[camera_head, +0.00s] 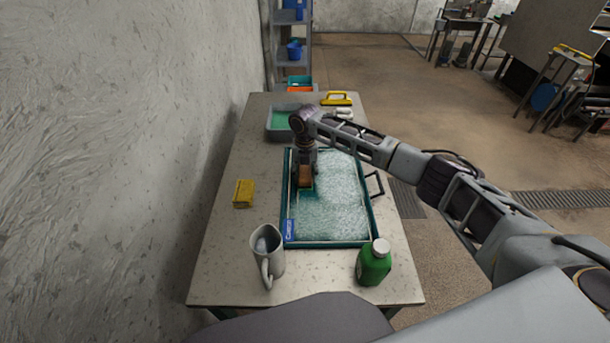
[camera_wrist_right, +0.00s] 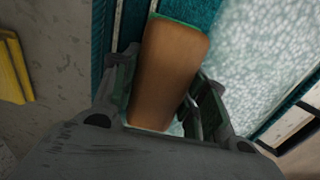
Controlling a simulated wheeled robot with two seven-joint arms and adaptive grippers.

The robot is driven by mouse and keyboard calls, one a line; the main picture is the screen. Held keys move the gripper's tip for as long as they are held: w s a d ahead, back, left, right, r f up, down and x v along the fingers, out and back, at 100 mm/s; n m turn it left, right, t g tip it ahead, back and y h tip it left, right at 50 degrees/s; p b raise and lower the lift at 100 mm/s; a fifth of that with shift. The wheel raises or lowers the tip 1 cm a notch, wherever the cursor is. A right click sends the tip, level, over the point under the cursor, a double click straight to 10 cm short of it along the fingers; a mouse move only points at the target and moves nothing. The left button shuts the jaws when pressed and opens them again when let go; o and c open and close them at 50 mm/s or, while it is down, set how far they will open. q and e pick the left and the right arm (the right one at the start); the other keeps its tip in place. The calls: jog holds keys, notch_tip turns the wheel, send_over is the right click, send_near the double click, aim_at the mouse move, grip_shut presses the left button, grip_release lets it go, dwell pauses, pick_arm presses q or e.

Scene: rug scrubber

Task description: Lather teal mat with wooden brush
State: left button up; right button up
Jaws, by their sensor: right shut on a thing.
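The teal mat (camera_head: 335,215) lies in a teal-edged tray on the table, and white lather covers most of it. Its left strip and a patch near the brush look bare teal. The wooden brush (camera_head: 305,176) is at the mat's left side; its brown back fills the middle of the right wrist view (camera_wrist_right: 168,72). My right gripper (camera_head: 304,164) is shut on the brush, with a finger on each side of it in the right wrist view (camera_wrist_right: 160,95). The bristles are hidden, so I cannot tell how firmly they touch the mat. My left gripper is not in view.
A yellow sponge (camera_head: 243,193) lies left of the tray. A grey pitcher (camera_head: 267,255) and a green bottle (camera_head: 373,264) stand at the near edge. A grey basin with green contents (camera_head: 279,122) and a yellow-handled brush (camera_head: 336,99) are at the far end.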

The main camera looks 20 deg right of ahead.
aim_at(305, 179)
jog(key=shift+w+d+f+b, duration=0.1)
jog(key=shift+w+d+b, duration=0.2)
jog(key=shift+w+b, duration=0.5)
jog(key=shift+w+d+f+b, duration=0.1)
jog(key=shift+w+d+b, duration=0.3)
jog(key=shift+w, duration=0.7)
jog(key=shift+a, duration=0.15)
jog(key=shift+s+a+p, duration=0.1)
jog(key=shift+s+p, duration=0.5)
jog(key=shift+p, duration=0.25)
jog(key=shift+s+a+p, duration=0.25)
jog(key=shift+s+p, duration=0.5)
jog(key=shift+p, duration=0.15)
jog(key=shift+s+a+p, duration=0.2)
jog(key=shift+s+p, duration=0.5)
jog(key=shift+p, duration=0.2)
jog(key=shift+s+a+r+p, duration=0.1)
jog(key=shift+s+a+p, duration=0.1)
jog(key=shift+s+p, duration=0.5)
jog(key=shift+s+a+p, duration=0.2)
jog(key=shift+s+p, duration=0.35)
jog(key=shift+p, duration=0.3)
jog(key=shift+s+a+r+p, duration=0.1)
jog(key=shift+s+a+p, duration=0.1)
jog(key=shift+s+p, duration=0.5)
jog(key=shift+f, duration=0.1)
